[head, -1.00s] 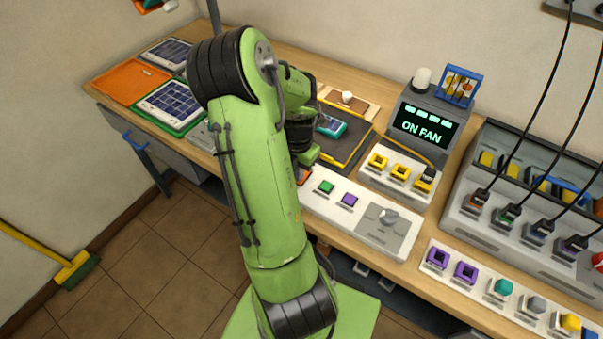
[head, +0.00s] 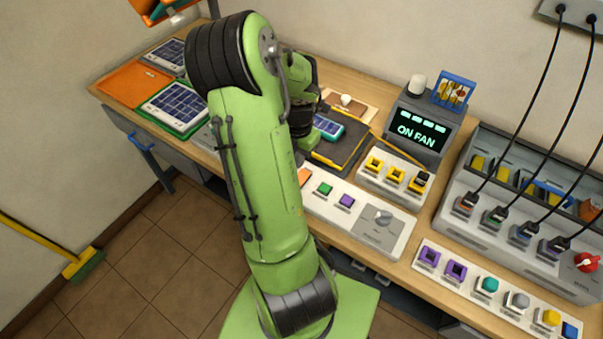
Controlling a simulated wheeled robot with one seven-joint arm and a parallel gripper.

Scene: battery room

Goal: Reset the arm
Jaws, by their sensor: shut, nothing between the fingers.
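My green arm rises from its base at the bottom middle of the head view and bends at a black-banded elbow near the top. Its forearm folds away behind the upper link, over the bench. The dark end of the arm with my gripper (head: 304,148) shows only partly past the right side of the upper link, above the back of the button panel. My gripper is shut and empty; its fingertips are mostly hidden by my arm.
The wooden bench (head: 350,95) carries a dark mat with a teal-edged device (head: 327,127), an ON FAN display (head: 420,128), a button panel (head: 376,222) and a cabled charger unit (head: 500,222). Solar panels (head: 178,107) and an orange tray (head: 134,83) lie left. A broom (head: 82,262) is on the floor.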

